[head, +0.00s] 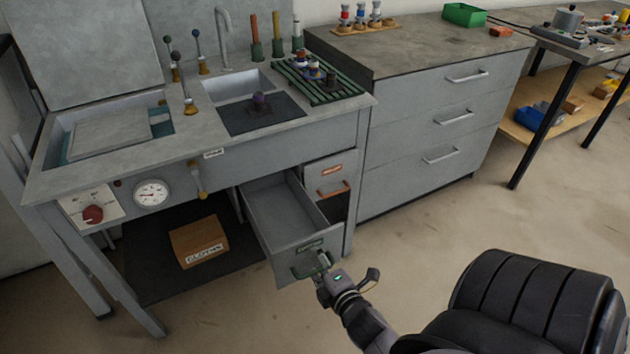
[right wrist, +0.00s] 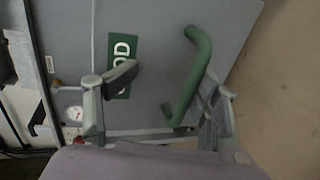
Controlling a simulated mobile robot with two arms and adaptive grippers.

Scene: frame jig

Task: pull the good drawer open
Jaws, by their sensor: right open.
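The good drawer (head: 285,205) is a grey drawer in the bench's lower right part. It stands pulled well out and looks empty inside. Its front bears a green label (right wrist: 120,68), partly hidden by a finger, and a green bar handle (right wrist: 195,80). My right gripper (head: 318,264) is at the drawer front, by the handle. In the right wrist view its fingers (right wrist: 160,102) are spread apart, with the handle between them, nearer the right finger. Whether a finger touches the handle I cannot tell. My left gripper is not in view.
A second drawer front with a red-orange handle (head: 333,190) sits right of the open drawer. A cardboard box (head: 199,242) lies on the dark shelf under the bench. A grey cabinet (head: 430,135) stands to the right. Floor (head: 420,225) in front is clear.

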